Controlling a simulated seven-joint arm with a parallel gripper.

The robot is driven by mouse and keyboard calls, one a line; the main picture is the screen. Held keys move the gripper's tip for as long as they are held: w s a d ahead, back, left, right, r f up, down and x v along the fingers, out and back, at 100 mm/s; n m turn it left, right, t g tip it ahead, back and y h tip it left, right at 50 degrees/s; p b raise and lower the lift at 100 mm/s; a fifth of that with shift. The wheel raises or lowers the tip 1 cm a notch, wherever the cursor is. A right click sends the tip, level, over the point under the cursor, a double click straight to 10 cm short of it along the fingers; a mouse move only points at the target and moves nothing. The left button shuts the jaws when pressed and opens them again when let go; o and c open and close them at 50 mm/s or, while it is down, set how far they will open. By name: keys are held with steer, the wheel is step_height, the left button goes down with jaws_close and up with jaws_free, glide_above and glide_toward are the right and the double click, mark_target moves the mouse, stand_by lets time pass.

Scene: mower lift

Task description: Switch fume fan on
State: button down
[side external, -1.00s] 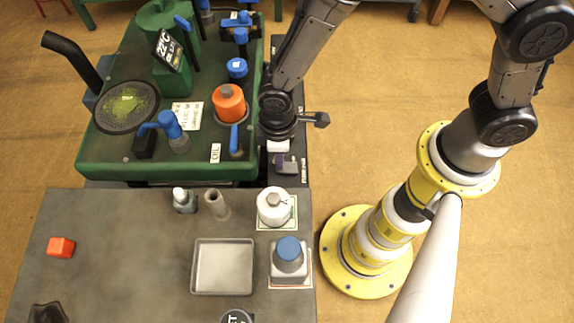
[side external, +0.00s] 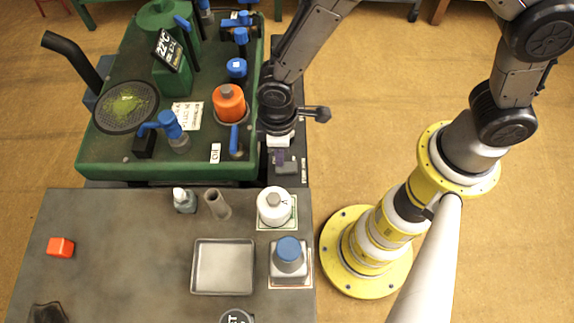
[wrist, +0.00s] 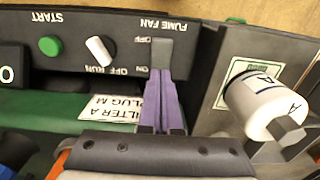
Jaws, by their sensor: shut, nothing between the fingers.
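The fume fan switch is a grey lever (wrist: 162,52) on the dark control panel (wrist: 205,65), under the words FUME FAN in the wrist view. OFF is printed beside it; I cannot tell which way it is set. My gripper's purple fingers (wrist: 163,88) are shut and empty. Their tips overlap the lever's near end in the wrist view; I cannot tell whether they touch it. In the side view my gripper (side external: 280,158) is over the panel strip at the green machine's right edge, by a grey block (side external: 288,166).
A green START button (wrist: 50,46) and a white OFF/RUN knob (wrist: 100,50) sit on the same panel. A white bottle (wrist: 265,100) stands close on the right. The green machine (side external: 110,165) carries several blue-handled valves and an orange cylinder (side external: 229,100).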

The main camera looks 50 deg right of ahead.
steer(key=shift+r, duration=2.3)
step_height(320, 180, up, 20)
stand_by(0.8)
steer(key=shift+r, duration=0.2)
stand_by(1.9)
stand_by(0.4)
